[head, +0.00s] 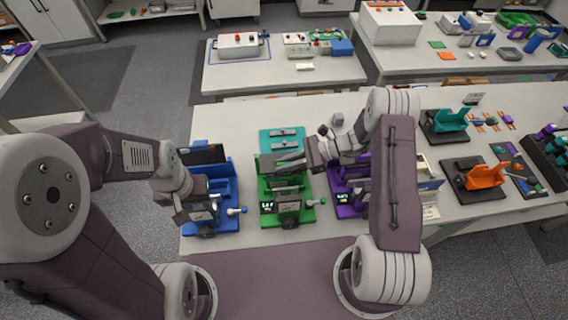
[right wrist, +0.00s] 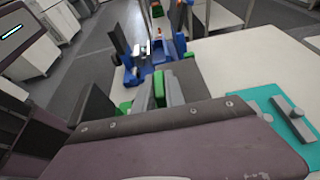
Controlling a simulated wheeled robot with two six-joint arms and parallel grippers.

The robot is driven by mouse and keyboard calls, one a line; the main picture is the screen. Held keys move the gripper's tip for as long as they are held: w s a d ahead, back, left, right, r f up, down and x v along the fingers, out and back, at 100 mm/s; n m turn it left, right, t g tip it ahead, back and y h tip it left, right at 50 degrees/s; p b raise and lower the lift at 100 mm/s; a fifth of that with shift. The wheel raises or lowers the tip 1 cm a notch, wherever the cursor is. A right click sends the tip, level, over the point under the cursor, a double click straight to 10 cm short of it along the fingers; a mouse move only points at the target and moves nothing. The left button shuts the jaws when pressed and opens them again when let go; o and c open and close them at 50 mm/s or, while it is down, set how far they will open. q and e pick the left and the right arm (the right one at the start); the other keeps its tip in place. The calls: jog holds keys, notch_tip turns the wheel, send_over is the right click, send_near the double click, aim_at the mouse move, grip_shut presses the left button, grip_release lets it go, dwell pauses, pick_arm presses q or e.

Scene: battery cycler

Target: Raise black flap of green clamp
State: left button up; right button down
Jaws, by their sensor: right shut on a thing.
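The green clamp (head: 306,213) stands on the table between a blue and a purple one. Its black flap (head: 270,167) is at the back of the clamp, largely covered by my right gripper (head: 284,162), which is shut on it. How far the flap is tilted is hard to tell. In the right wrist view, a little of the green clamp (right wrist: 159,88) shows between the dark gripper parts. My left gripper (head: 190,207) hangs over the blue clamp (head: 228,188), and its fingers are too unclear to tell open from shut.
A teal plate (head: 270,137) with grey bars lies behind the green clamp. The purple clamp (head: 345,208) is close to its right, partly behind my right arm. Teal (head: 448,119) and orange (head: 486,176) fixtures stand further right. The table's front edge is close.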

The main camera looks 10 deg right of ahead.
jog(key=shift+w+r+m+g+b, duration=0.5)
jog(key=shift+m+g, duration=0.2)
jog(key=shift+m, duration=0.2)
jog(key=shift+w+r+m+g+y+b, duration=0.15)
jog(key=shift+w+r+m+g+b, duration=0.35)
jog(key=shift+m, duration=0.25)
jog(key=shift+w+r+m+g+y+b, duration=0.15)
jog(key=shift+w+r+m+g+b, duration=0.25)
jog(key=shift+m+b, duration=0.25)
